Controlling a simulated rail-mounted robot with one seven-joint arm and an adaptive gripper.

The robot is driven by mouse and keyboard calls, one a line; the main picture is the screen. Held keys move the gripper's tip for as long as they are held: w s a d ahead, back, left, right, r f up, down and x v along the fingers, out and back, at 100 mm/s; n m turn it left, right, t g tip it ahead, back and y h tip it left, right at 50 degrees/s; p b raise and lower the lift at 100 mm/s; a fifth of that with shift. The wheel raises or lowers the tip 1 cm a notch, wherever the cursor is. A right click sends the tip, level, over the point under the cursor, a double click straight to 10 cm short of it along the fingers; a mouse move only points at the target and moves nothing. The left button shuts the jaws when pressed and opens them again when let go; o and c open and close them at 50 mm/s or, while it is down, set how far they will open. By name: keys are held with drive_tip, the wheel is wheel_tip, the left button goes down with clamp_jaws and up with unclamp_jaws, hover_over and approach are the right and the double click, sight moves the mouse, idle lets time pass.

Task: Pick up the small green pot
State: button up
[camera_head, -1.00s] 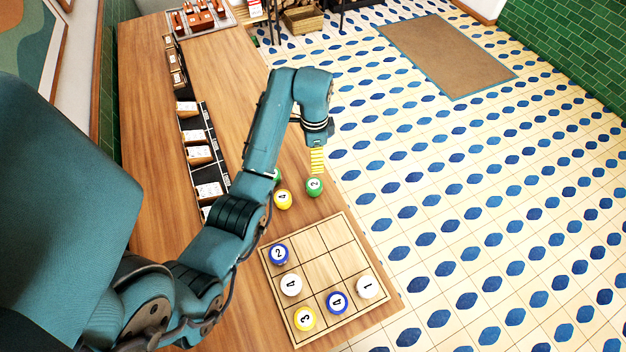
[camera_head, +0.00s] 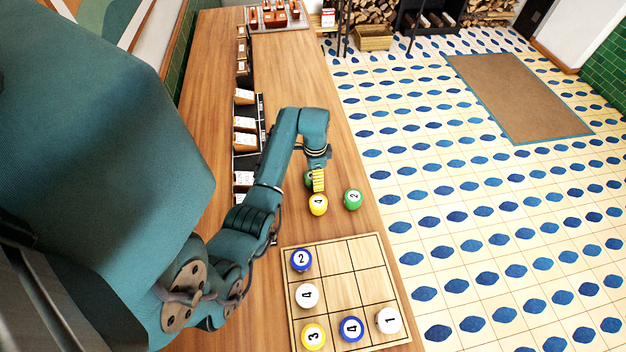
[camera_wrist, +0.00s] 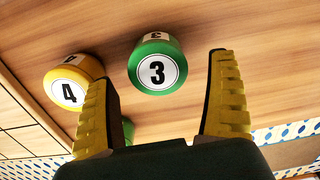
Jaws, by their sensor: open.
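A green piece marked 2 (camera_head: 353,198) stands on the wooden counter. A second green piece (camera_head: 309,179) is partly hidden behind my gripper (camera_head: 319,188). In the wrist view a green piece marked 3 (camera_wrist: 157,65) lies ahead of the gap between my fingers, closer to the left finger. Another bit of green (camera_wrist: 128,130) shows behind the left finger, mostly hidden. My gripper (camera_wrist: 168,115) is open, with yellow ribbed fingers apart and nothing between them. No piece is plainly a pot, and I cannot tell which green one is smaller.
A yellow piece marked 4 (camera_head: 318,205) stands close by the green ones. A wooden grid board (camera_head: 340,250) with several numbered pieces lies nearer me. The counter's right edge drops to tiled floor (camera_head: 450,200).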

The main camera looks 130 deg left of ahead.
wheel_tip(320, 180, down, 4)
drive_tip(key=shift+s+d+r, duration=0.1)
drive_tip(key=shift+d, duration=0.05)
drive_tip(key=c, duration=1.4)
